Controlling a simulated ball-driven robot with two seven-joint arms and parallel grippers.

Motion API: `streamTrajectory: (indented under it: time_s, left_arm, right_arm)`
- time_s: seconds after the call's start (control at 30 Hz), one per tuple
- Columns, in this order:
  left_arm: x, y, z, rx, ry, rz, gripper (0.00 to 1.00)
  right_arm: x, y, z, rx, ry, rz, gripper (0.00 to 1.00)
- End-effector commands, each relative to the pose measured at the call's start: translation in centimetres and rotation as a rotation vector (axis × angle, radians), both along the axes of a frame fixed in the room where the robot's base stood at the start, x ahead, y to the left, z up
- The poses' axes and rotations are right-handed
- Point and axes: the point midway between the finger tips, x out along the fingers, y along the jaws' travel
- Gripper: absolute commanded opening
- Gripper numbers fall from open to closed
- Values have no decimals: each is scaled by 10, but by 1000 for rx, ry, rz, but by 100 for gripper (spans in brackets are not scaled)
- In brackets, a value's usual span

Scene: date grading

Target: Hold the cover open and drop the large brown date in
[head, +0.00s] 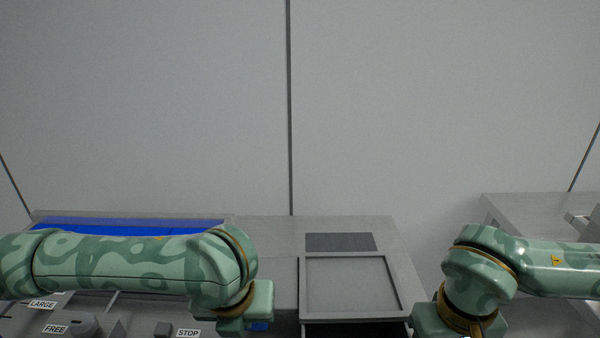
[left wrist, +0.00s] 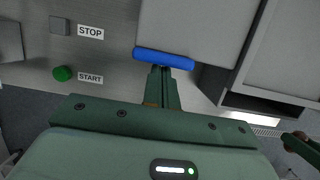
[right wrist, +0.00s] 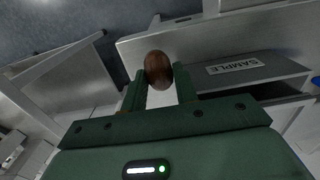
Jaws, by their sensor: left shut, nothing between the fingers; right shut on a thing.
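The large brown date (right wrist: 158,68) is gripped between the two fingers of my right gripper (right wrist: 160,90) in the right wrist view, in front of a grey housing with a SAMPLE label (right wrist: 234,66). At the right edge of the left wrist view, the date (left wrist: 294,143) shows small by a green finger. My left gripper (left wrist: 162,72) is shut and empty, its tips at a blue bar (left wrist: 165,58) on the edge of a grey panel (left wrist: 190,25), which looks like the cover. Contact is unclear. In the head view both grippers' fingertips are hidden or out of frame.
START (left wrist: 63,74) and STOP (left wrist: 60,26) buttons sit left of the blue bar. A dark opening (right wrist: 250,86) lies below the SAMPLE label. A framed grey tray (head: 350,285) lies between my arms. A blue surface (head: 130,226) lies behind my left arm.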

Motion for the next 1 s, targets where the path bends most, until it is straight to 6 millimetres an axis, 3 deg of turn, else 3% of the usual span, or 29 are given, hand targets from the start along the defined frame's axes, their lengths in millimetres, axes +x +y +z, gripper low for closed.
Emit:
streamTrajectory:
  time_s: [1.0]
  left_arm:
    - [52,0,1,0,-3,2,0]
  right_arm:
    - [0,0,0,0,0,0,18]
